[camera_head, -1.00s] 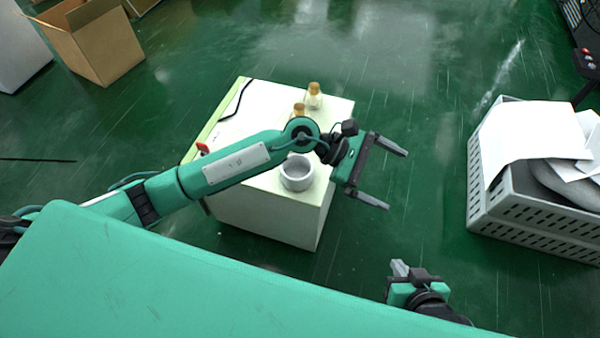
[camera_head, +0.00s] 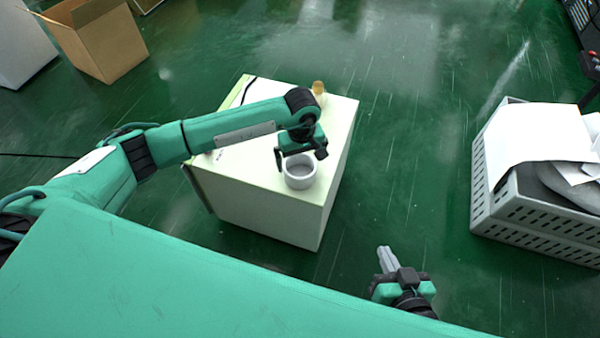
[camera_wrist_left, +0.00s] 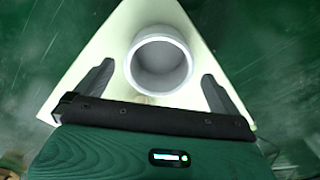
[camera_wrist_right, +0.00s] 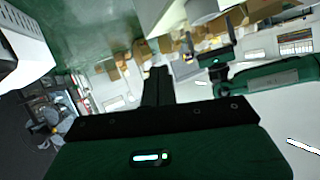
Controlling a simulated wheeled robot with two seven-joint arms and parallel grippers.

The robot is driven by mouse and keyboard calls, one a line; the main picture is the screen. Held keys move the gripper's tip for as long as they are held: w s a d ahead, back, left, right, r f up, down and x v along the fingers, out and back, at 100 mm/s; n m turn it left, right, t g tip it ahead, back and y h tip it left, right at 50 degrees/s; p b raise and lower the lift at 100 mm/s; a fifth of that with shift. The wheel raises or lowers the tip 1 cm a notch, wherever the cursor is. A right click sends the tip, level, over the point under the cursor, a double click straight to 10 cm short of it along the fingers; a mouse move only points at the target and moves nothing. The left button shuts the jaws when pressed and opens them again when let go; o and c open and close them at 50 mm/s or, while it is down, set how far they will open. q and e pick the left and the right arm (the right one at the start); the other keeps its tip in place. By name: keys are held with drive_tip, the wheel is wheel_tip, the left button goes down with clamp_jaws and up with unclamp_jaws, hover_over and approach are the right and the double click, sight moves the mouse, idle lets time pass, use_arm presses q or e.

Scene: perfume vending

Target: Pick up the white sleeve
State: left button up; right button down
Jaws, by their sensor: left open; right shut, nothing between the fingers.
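The white sleeve (camera_head: 299,180) is a short, open-topped round cup shape standing upright near the front corner of the white cabinet top. In the left wrist view the sleeve (camera_wrist_left: 159,84) lies ahead of and between the spread fingers of my left gripper (camera_wrist_left: 152,85). In the head view my left gripper (camera_head: 296,164) points down over the sleeve, partly covering its far rim. It is open, and I cannot tell if a finger touches the sleeve. My right gripper (camera_head: 386,259) is shut and empty, well away at the lower right; its closed fingers also show in the right wrist view (camera_wrist_right: 157,85).
The white cabinet (camera_head: 262,205) bears a gold-capped bottle (camera_head: 319,90) behind my left arm. A grey crate (camera_head: 530,225) with white sheets stands at the right. A cardboard box (camera_head: 105,45) is at the upper left. Green floor between cabinet and crate is clear.

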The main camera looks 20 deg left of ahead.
sight(300, 176)
use_arm(q)
wheel_tip(300, 176, down, 2)
drive_tip(key=shift+f, duration=0.25)
drive_tip(key=f, duration=0.2)
drive_tip(key=f+b, duration=0.1)
drive_tip(key=f, duration=0.1)
drive_tip(key=shift+w+a+f, duration=0.15)
drive_tip(key=shift+w+f, duration=0.05)
drive_tip(key=shift+f, duration=0.2)
use_arm(e)
drive_tip(key=shift+w+a+r+t+y, duration=0.2)
drive_tip(key=shift+a+r+t+y, duration=0.1)
drive_tip(key=shift+r+t, duration=0.25)
drive_tip(key=shift+w+a+r+t+y, duration=0.2)
drive_tip(key=shift+a+r+t, duration=0.15)
drive_tip(key=shift+t, duration=0.3)
use_arm(q)
drive_tip(key=shift+c, duration=0.4)
drive_tip(key=c, duration=0.7)
